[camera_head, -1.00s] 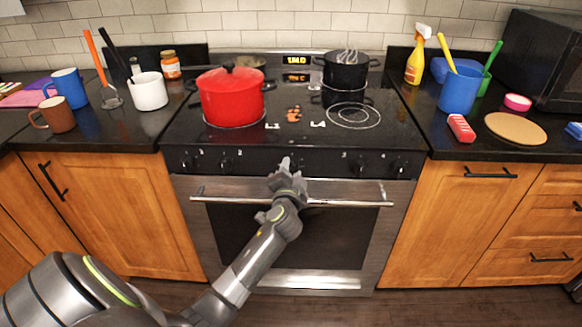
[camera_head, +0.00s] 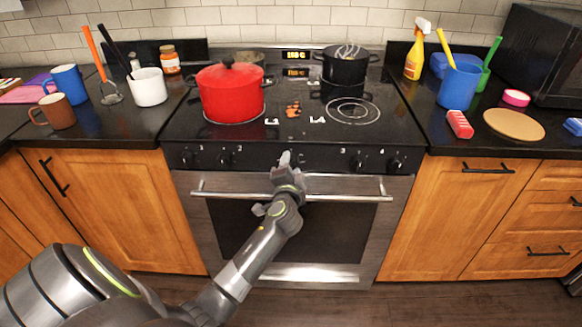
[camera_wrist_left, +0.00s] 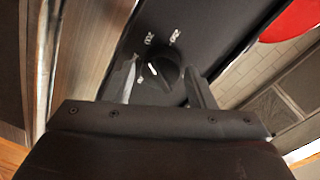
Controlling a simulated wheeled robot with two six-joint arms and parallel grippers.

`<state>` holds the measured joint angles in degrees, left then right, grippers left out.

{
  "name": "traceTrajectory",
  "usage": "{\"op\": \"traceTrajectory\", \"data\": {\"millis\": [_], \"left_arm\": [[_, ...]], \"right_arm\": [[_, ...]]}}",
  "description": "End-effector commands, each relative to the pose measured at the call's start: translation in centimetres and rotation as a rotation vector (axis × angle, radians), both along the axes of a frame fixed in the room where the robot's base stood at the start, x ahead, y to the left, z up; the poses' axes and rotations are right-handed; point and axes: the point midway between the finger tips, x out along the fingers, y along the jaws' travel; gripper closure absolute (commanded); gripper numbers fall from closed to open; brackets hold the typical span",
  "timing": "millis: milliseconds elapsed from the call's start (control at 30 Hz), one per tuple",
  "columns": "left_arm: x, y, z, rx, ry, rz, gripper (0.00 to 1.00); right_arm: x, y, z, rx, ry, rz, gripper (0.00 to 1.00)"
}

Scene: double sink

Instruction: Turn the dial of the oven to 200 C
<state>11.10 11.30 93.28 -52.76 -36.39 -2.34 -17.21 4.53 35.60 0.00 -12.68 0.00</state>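The oven (camera_head: 355,184) has a black front panel with numbered burner knobs on both sides. My left gripper (camera_head: 286,158) is at the middle of this panel, where it hides the oven dial in the head view. In the left wrist view the dial (camera_wrist_left: 161,72) is round and black with a white pointer line and small white markings around it. The two fingers of my left gripper (camera_wrist_left: 161,78) stand on either side of the dial and appear to touch its edges. The lit display (camera_head: 296,55) is at the back of the stove. My right gripper is not in view.
A red pot (camera_head: 230,92) and a black pot (camera_head: 345,66) stand on the cooktop. Mugs and utensils stand on the left counter. The floor before the oven is clear.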

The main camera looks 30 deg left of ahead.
Motion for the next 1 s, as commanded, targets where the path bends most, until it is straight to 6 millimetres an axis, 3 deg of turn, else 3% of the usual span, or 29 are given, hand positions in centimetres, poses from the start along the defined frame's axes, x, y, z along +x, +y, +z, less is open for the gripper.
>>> {"op": "traceTrajectory", "data": {"millis": [467, 667, 1000], "left_arm": [[-0.6, -0.3, 0.0, -0.001, 0.000, 0.000, 0.40], [-3.3, -1.9, 0.1, -0.005, 0.000, 0.000, 0.40], [-10.1, -5.6, 0.5, -0.008, -0.001, 0.002, 0.40]], "right_arm": [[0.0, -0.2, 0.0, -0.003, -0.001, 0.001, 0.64], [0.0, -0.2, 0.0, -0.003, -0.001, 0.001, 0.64], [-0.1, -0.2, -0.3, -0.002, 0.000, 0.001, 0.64]]}}
